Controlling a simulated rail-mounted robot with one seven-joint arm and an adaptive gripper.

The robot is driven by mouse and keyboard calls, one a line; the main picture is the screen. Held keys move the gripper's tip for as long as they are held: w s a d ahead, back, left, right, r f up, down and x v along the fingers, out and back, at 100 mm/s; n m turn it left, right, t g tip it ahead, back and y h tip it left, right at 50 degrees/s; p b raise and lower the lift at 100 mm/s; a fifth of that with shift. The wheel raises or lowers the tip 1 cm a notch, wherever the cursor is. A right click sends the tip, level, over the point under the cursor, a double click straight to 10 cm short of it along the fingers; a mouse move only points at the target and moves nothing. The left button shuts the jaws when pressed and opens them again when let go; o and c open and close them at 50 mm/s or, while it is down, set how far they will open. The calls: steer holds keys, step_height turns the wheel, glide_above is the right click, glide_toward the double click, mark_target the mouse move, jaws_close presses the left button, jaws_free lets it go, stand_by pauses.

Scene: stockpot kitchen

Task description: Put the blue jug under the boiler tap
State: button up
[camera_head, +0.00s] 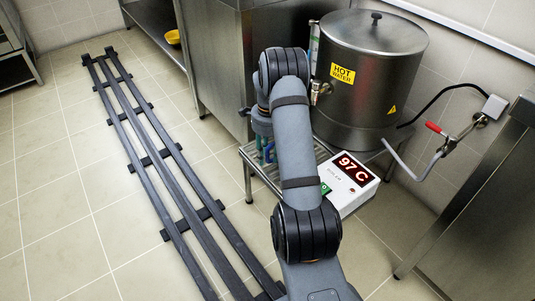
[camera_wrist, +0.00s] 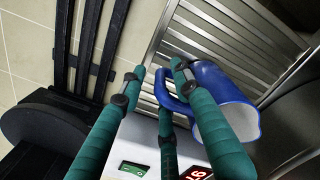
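The blue jug (camera_wrist: 212,78) is on the slatted metal rack (camera_wrist: 255,35) in the wrist view, its pale open mouth facing lower right. Its handle (camera_wrist: 162,88) points left, toward my fingers. My gripper (camera_wrist: 157,72) has teal fingers spread apart, with the handle close between them; I cannot tell whether any finger touches it. The right finger covers part of the jug. In the head view my arm hides most of the gripper and jug; a bit of blue (camera_head: 269,153) shows beside it. The steel boiler (camera_head: 368,75) has its tap (camera_head: 319,90) at its front left, above the rack.
A white box (camera_head: 348,182) reading 97 C stands at the rack's right end, close to my arm. A red-handled pipe valve (camera_head: 436,128) is on the right wall. A steel cabinet (camera_head: 215,60) stands behind the rack. A yellow bowl (camera_head: 173,37) sits farther back.

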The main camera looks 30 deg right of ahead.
mark_target(268, 147)
step_height(268, 147, up, 12)
steer(key=p, duration=0.5)
steer(key=shift+s+r, duration=0.1)
steer(key=shift+r, duration=0.1)
steer(key=shift+f, duration=0.1)
step_height(268, 147, down, 12)
steer(key=b, duration=0.5)
steer(key=shift+r+p, duration=0.95)
steer(key=shift+r, duration=0.8)
